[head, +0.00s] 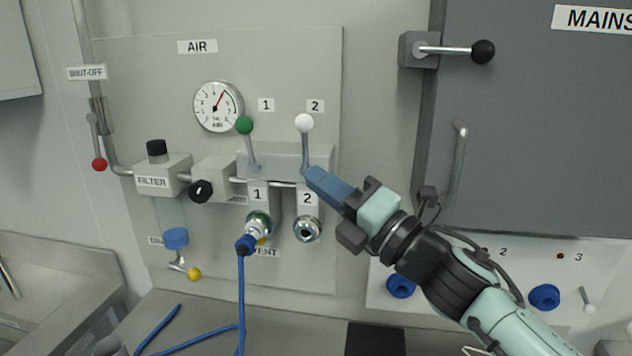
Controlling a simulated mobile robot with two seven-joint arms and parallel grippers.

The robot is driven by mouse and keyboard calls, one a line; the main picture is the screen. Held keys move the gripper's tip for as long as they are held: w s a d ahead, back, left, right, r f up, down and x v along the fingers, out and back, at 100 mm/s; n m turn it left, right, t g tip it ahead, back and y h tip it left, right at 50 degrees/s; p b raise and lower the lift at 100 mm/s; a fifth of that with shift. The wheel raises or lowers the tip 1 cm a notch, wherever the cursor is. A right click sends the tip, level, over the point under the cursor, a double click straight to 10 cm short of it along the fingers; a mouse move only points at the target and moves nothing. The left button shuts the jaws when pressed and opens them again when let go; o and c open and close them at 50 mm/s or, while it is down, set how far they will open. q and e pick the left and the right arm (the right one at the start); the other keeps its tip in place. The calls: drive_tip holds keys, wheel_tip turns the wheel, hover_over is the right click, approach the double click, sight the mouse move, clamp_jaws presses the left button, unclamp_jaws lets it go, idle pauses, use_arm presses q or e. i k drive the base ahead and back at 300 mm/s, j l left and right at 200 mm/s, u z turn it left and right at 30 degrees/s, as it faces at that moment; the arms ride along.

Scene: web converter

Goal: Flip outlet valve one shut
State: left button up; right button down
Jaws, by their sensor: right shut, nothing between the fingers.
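Outlet valve one has a lever with a green ball knob (244,125), standing nearly upright and leaning slightly left above the manifold block (284,160). Beside it, under label 2, is a lever with a white ball knob (304,123), also upright. My right gripper (312,176) is shut and empty. Its blue fingertips are at the base of the white-knobbed lever, to the right of and below the green knob; I cannot tell whether they touch the lever. A blue hose (241,300) is plugged into outlet 1 (259,224). Outlet 2 (307,229) has no hose. My left gripper is not in view.
A pressure gauge (218,106) sits above the filter (162,174) and a black knob (201,191). A red-knobbed shut-off lever (99,164) hangs at left. A grey mains cabinet (545,130) with a black-knobbed handle (483,51) stands at right.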

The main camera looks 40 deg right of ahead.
sight(244, 125)
drive_tip(key=k+j, duration=0.35)
drive_tip(key=j, duration=0.15)
drive_tip(key=k+j, duration=0.35)
drive_tip(key=j, duration=0.2)
